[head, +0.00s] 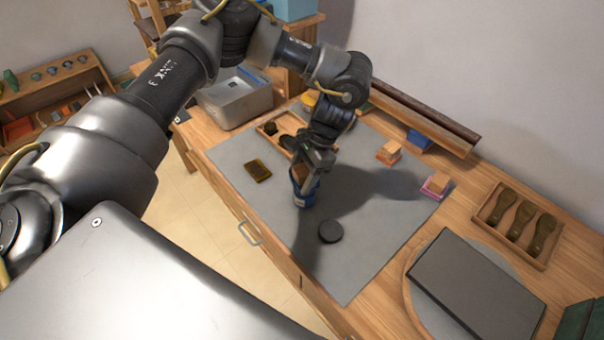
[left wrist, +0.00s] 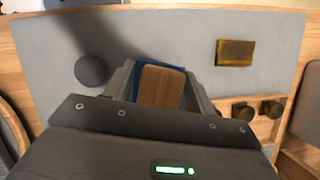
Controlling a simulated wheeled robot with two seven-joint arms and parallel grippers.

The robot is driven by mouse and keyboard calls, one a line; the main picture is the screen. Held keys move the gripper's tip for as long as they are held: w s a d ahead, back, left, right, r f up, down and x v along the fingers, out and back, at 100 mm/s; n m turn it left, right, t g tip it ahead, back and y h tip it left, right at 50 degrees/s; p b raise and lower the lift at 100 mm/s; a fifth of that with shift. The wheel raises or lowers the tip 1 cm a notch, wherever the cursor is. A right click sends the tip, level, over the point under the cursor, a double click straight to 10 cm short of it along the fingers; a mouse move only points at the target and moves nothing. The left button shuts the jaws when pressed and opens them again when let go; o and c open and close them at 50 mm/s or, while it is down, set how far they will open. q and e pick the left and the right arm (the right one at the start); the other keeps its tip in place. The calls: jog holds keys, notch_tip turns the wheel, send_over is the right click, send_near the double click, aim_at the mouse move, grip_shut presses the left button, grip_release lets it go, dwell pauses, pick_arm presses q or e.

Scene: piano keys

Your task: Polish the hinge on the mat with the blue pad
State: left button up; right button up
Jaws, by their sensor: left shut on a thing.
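My left gripper (head: 313,168) is shut on the blue pad (head: 305,196), which has a wooden back. The pad hangs blue side down over the grey mat (head: 355,255); I cannot tell whether it touches the mat. In the left wrist view the wooden back of the pad (left wrist: 161,87) shows between the fingers, with blue at its edge. The hinge (head: 257,170), a brass-coloured plate, lies flat on the mat to the left of the pad. It also shows in the left wrist view (left wrist: 235,52), apart from the gripper. My right gripper is not in view.
A black disc (head: 331,231) lies on the mat near the pad. A wooden tray with dark knobs (head: 270,128) stands behind. An orange pad (head: 388,152) and a pink pad (head: 435,187) stand to the right. Brushes fill a tray (head: 520,218); a dark slab (head: 475,285) lies front right.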

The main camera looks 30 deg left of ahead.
aim_at(295, 172)
pick_arm(q)
jog(key=shift+f, duration=0.45)
dwell(0.3)
dwell(0.6)
jog(key=shift+f, duration=0.1)
dwell(1.4)
jog(key=shift+p, duration=0.3)
notch_tip(295, 172, up, 7)
jog(key=p, duration=0.8)
dwell(0.5)
